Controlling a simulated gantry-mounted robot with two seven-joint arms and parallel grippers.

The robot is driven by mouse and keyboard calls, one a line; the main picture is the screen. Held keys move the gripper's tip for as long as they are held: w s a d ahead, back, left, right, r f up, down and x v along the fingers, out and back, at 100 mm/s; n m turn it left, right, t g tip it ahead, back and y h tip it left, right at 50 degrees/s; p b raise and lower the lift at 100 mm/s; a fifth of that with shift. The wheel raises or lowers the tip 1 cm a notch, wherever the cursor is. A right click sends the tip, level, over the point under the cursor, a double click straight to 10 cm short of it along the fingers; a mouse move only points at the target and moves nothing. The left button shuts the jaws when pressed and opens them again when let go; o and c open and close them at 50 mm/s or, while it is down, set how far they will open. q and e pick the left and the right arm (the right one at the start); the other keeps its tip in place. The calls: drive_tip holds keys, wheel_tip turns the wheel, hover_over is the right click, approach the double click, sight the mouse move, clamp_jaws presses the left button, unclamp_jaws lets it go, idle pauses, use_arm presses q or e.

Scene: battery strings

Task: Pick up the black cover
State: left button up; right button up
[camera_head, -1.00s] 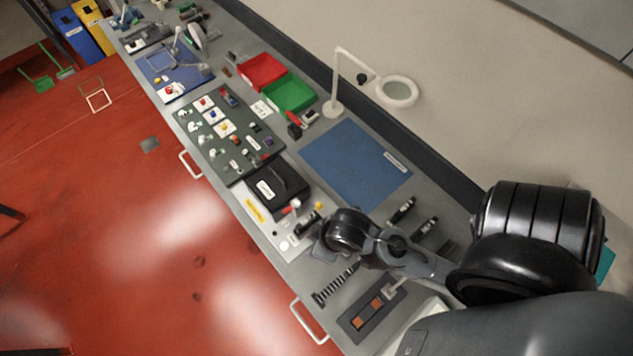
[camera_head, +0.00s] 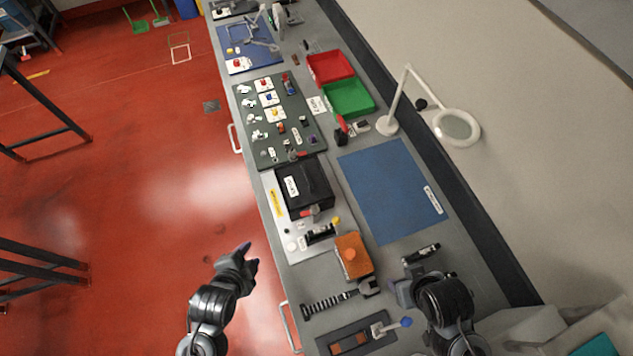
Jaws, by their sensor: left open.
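The black cover (camera_head: 318,182) is a dark box-like piece with a white label on top. It sits on the bench toward its left edge, on or beside a light plate (camera_head: 305,253). My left gripper (camera_head: 252,258) is over the red floor, left of the bench edge and nearer to me than the cover. It is open, apart from the cover and holds nothing that I can see. My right gripper (camera_head: 403,292) is low over the bench at the right, well apart from the cover. Its fingers are small and partly hidden by the wrist, so its opening is unclear.
An orange block (camera_head: 354,256), a black coiled-handle tool (camera_head: 330,301) and a dark tray (camera_head: 345,340) lie nearer to me. A dark board (camera_head: 282,120) with several small parts lies beyond. A magnifier lamp (camera_head: 457,127) stands at right.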

use_arm(q)
drive_tip(key=w+d+f+m+t+h+b, duration=0.2)
drive_tip(key=w+d+m+t, duration=0.1)
drive_tip(key=w+d+m, duration=0.45)
drive_tip(key=m+t+h, duration=0.1)
drive_tip(key=m, duration=0.5)
hover_over(307, 193)
drive_tip(key=s+a, duration=0.3)
drive_tip(key=s, duration=0.2)
drive_tip(key=shift+f+n, duration=0.25)
drive_tip(key=shift+f, duration=0.5)
drive_tip(key=shift+w+d+f, duration=0.15)
drive_tip(key=shift+w+f, duration=0.1)
drive_tip(key=shift+w, duration=0.15)
drive_tip(key=shift+w+d, duration=0.25)
drive_tip(key=shift+w, duration=0.05)
drive_tip(key=x, duration=0.1)
drive_tip(key=p+x, duration=0.1)
drive_tip(key=x, duration=0.1)
drive_tip(key=shift+d+r, duration=0.2)
drive_tip(key=shift+d, duration=0.05)
drive_tip(key=shift+x, duration=0.75)
drive_tip(key=shift+s, duration=0.1)
